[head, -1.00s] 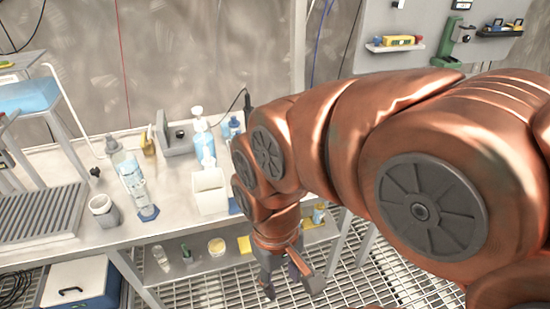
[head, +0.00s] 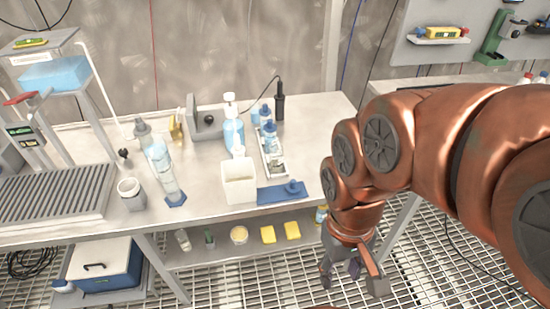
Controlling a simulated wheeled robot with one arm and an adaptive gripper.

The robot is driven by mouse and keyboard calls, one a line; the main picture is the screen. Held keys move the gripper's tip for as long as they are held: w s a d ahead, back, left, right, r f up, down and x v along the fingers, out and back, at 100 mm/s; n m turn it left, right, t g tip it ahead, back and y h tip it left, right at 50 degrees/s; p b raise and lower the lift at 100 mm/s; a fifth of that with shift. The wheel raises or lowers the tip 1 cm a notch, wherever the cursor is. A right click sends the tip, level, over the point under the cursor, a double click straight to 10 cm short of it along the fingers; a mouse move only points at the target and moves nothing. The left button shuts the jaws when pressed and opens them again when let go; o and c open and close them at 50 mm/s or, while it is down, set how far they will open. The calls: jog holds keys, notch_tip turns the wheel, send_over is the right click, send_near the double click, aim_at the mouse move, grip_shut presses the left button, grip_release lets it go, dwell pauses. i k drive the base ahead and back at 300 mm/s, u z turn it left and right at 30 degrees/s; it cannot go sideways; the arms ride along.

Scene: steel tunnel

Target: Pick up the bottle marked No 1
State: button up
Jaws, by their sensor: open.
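My gripper (head: 352,281) hangs open and empty, pointing down over the grating in front of the bench's right part. No "No 1" mark can be read on any bottle. A blue pump bottle with a white top (head: 233,130) stands at the back of the bench. Small blue-capped bottles (head: 269,134) stand in a narrow tray (head: 265,160) to its right. Small bottles also stand on the lower shelf: a clear one (head: 183,240), a dark one (head: 210,238) and one partly hidden beside my arm (head: 321,215).
The bench (head: 205,190) also holds a clear cylinder with a blue foot (head: 166,178), a grey cup (head: 131,194), a white container (head: 239,182) and a blue mat (head: 275,193). A blue-and-white box (head: 103,265) stands below left.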

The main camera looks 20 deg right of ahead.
aim_at(276, 159)
jog(key=z, duration=1.7)
jog(key=k, duration=1.1)
jog(key=u, duration=1.7)
jog(key=i, duration=0.5)
jog(key=u, duration=0.05)
